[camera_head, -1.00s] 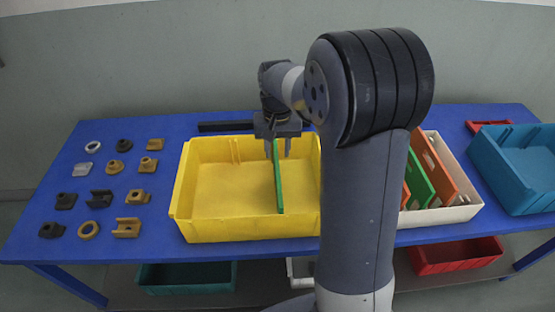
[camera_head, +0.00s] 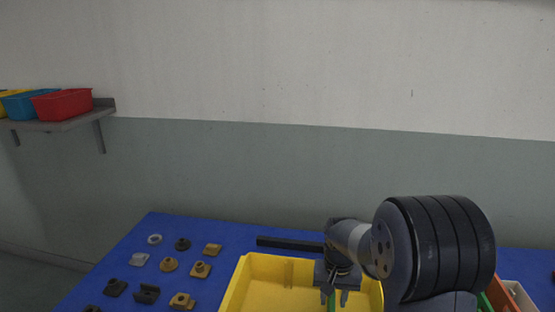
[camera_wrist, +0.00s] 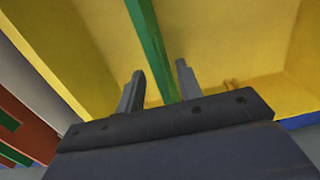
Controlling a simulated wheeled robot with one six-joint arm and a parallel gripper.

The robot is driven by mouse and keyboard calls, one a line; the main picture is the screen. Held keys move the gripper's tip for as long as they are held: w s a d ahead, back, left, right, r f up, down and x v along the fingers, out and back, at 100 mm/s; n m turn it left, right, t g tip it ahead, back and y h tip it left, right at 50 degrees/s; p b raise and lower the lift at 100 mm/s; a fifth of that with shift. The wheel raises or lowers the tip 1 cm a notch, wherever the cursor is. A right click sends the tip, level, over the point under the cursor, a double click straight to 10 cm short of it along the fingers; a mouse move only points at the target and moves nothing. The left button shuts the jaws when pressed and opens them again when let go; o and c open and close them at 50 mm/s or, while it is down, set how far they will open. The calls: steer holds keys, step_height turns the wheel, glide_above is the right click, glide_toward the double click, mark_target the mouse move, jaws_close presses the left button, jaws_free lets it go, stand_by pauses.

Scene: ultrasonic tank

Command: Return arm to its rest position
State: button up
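My gripper (camera_head: 336,299) points down over the right part of the yellow bin (camera_head: 236,290) in the head view. A green divider (camera_head: 331,304) stands in the bin below it, cut off by the picture's bottom edge. In the wrist view, the two fingers of my gripper (camera_wrist: 160,69) are apart, with the green divider (camera_wrist: 149,38) running between them. Gaps show on both sides of the divider, so the gripper is open and holds nothing. The yellow bin (camera_wrist: 240,45) fills most of that view.
Small grey, black and tan parts, such as one tan block (camera_head: 201,269), lie on the blue table (camera_head: 150,228) to the left. A dark bar (camera_head: 290,244) lies behind the bin. A wall shelf (camera_head: 70,120) with bins, including a red one (camera_head: 62,104), is at upper left.

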step_height(320, 180, down, 4)
steer(key=shift+f, duration=0.1)
steer(key=shift+r, duration=0.35)
steer(key=shift+r+p, duration=0.15)
steer(key=shift+p, duration=0.15)
steer(key=shift+f, duration=0.2)
steer(key=shift+f+b, duration=0.25)
steer(key=shift+b, duration=0.1)
step_height(320, 180, up, 10)
steer(key=shift+r, duration=0.1)
step_height(320, 180, down, 10)
steer(key=shift+f, duration=0.2)
step_height(320, 180, up, 9)
steer(key=p, duration=0.6)
steer(key=shift+f, duration=0.15)
steer(key=shift+r+p, duration=0.3)
steer(key=shift+r, duration=0.1)
